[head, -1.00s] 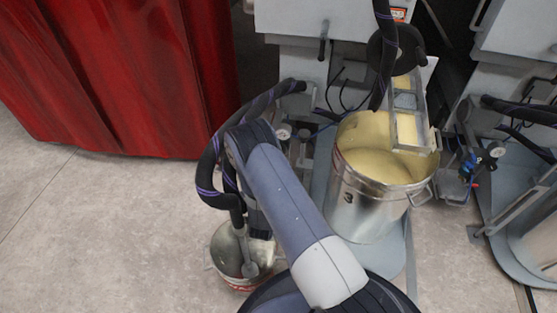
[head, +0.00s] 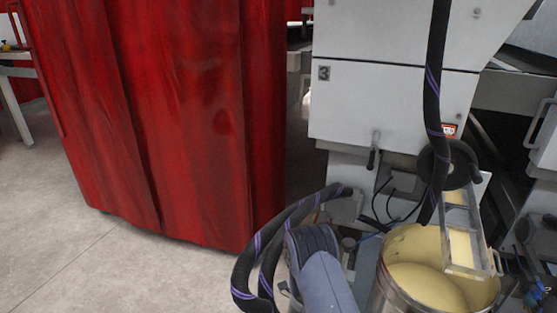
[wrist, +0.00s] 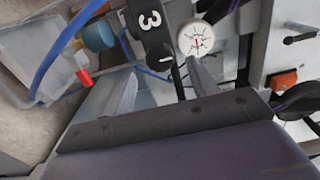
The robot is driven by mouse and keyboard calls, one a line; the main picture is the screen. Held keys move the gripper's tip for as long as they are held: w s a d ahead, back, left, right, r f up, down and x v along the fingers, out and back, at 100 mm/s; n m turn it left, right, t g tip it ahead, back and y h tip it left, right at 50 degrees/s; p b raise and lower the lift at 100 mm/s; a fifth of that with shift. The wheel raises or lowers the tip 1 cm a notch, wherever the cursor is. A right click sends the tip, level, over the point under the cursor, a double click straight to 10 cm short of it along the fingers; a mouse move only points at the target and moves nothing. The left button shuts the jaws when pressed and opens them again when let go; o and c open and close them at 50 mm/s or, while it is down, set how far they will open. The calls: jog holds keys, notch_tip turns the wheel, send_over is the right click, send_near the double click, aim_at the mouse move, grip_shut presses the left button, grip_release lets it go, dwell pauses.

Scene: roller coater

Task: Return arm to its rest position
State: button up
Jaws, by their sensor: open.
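My arm (head: 322,283) shows at the bottom of the head view, grey-blue with black hoses, left of the metal pot. My gripper is outside the head view. In the wrist view my gripper (wrist: 158,78) is open, its two grey fingers apart, with nothing seen between them. I cannot tell how far the fingers are from these.
A metal pot (head: 388,292) of yellowish liquid stands before the white machine (head: 385,108). A thick black hose (head: 433,100) hangs above it. A red curtain (head: 190,120) stands at left. Floor (head: 60,245) before it is clear. A blue tube (wrist: 62,45) crosses the wrist view.

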jog(key=shift+n, duration=0.3)
jog(key=b+x, duration=0.1)
jog(key=x, duration=0.3)
jog(key=shift+w, duration=0.1)
